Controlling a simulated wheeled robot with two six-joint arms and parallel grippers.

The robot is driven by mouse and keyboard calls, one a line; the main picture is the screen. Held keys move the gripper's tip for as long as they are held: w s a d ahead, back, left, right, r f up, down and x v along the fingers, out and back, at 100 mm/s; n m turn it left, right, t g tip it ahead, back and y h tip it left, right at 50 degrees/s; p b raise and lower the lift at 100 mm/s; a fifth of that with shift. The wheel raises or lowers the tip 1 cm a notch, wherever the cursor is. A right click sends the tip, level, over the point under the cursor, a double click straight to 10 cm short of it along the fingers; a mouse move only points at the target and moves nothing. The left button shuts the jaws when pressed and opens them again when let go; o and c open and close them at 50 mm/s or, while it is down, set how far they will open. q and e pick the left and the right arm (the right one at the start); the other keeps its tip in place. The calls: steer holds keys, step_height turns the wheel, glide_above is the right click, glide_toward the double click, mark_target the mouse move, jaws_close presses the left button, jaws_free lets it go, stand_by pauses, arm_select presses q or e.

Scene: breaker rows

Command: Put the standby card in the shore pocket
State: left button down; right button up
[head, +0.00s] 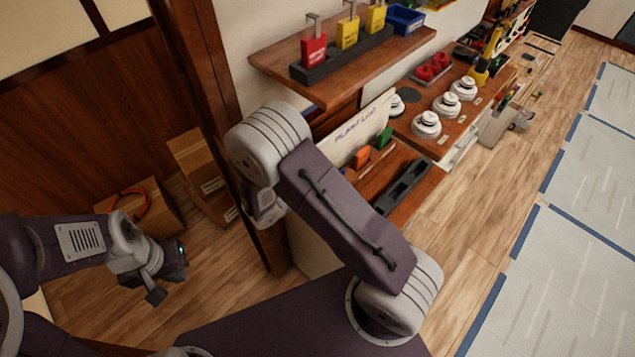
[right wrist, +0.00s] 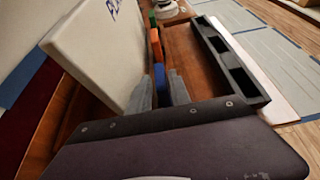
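In the head view, an orange card (head: 361,157) and a green card (head: 384,138) stand on the wooden shelf before a white board. The right wrist view shows a blue card (right wrist: 161,88) in line with them. My right gripper (right wrist: 162,82) has its two grey fingers on either side of the blue card; I cannot tell whether they press on it. My arm hides this gripper in the head view. A dark tray with several pockets (head: 403,186) lies to the right and also shows in the wrist view (right wrist: 232,62). No pocket labels are readable. My left gripper (head: 167,275) hangs over the floor, holding nothing visible.
The white board (head: 348,135) with handwriting leans close behind the cards. An upper shelf (head: 375,66) holds red and yellow tags and a blue bin (head: 405,18). White round devices (head: 426,124) stand farther along the bench. Cardboard boxes (head: 197,165) sit at left.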

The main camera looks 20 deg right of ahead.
steer(key=v, duration=1.1)
steer(key=s+d+f+m+g+y, duration=0.1)
steer(key=s+m+y, duration=0.3)
steer(key=m, duration=0.7)
steer(key=s+d+f+m+g+y, duration=0.1)
steer(key=s+m+y, duration=0.3)
steer(key=m+y, duration=0.4)
steer(key=m+g, duration=0.1)
steer(key=m, duration=0.2)
steer(key=shift+s+d+m+g, duration=0.25)
steer(key=shift+d+m+g, duration=0.05)
steer(key=shift+m, duration=0.1)
